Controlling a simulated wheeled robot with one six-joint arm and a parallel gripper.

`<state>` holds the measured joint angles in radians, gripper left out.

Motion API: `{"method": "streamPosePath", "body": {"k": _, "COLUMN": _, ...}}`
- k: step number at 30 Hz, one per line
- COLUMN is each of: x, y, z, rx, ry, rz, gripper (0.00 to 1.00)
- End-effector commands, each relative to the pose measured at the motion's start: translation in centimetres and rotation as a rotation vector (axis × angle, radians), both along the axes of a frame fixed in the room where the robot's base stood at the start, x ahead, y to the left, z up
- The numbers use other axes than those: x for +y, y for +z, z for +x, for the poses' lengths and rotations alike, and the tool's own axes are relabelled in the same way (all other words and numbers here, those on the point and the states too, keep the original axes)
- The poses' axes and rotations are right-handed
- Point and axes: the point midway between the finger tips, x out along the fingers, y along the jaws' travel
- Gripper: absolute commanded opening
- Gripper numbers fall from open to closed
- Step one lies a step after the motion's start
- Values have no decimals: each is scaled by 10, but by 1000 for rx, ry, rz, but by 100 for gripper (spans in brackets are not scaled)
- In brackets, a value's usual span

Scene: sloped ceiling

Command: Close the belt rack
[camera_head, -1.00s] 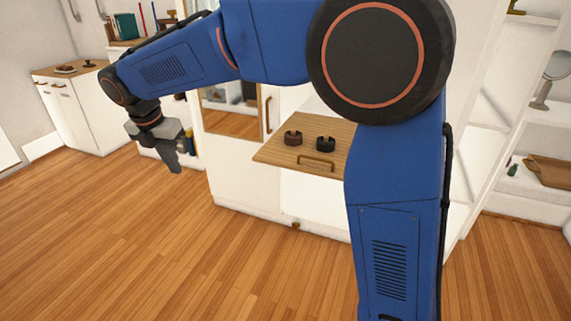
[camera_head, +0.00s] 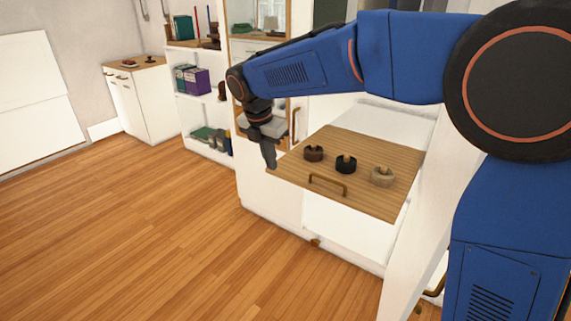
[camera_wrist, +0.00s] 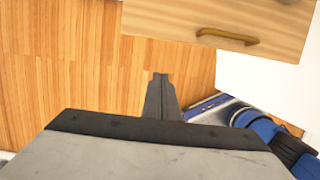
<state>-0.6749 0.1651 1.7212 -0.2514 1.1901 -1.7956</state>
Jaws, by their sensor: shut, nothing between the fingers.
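The belt rack (camera_head: 375,197) is a wooden pull-out board standing out from a white cabinet, with a bronze handle (camera_head: 328,184) on its front. Three coiled belts lie on it: a brown one (camera_head: 313,153), a black one (camera_head: 346,164) and a beige one (camera_head: 382,177). My gripper (camera_head: 270,160) is shut and empty, pointing down near the rack's left corner. In the wrist view my gripper (camera_wrist: 161,80) shows below the rack's front edge, and the handle (camera_wrist: 228,36) lies up and right of it, apart from the fingers.
White cabinetry with a bronze upright handle (camera_head: 295,125) stands behind my gripper. Open shelves with books (camera_head: 193,80) and a low white cabinet (camera_head: 142,100) stand at the back left. The wooden floor (camera_head: 150,220) in front is clear.

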Motion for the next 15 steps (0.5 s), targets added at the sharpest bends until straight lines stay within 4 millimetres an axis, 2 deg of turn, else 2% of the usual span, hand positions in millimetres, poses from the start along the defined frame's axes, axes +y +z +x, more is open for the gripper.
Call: {"method": "streamPosePath", "body": {"k": 15, "x": -12, "y": -86, "z": 18, "rx": 2, "ry": -1, "rz": -1, "gripper": 0}}
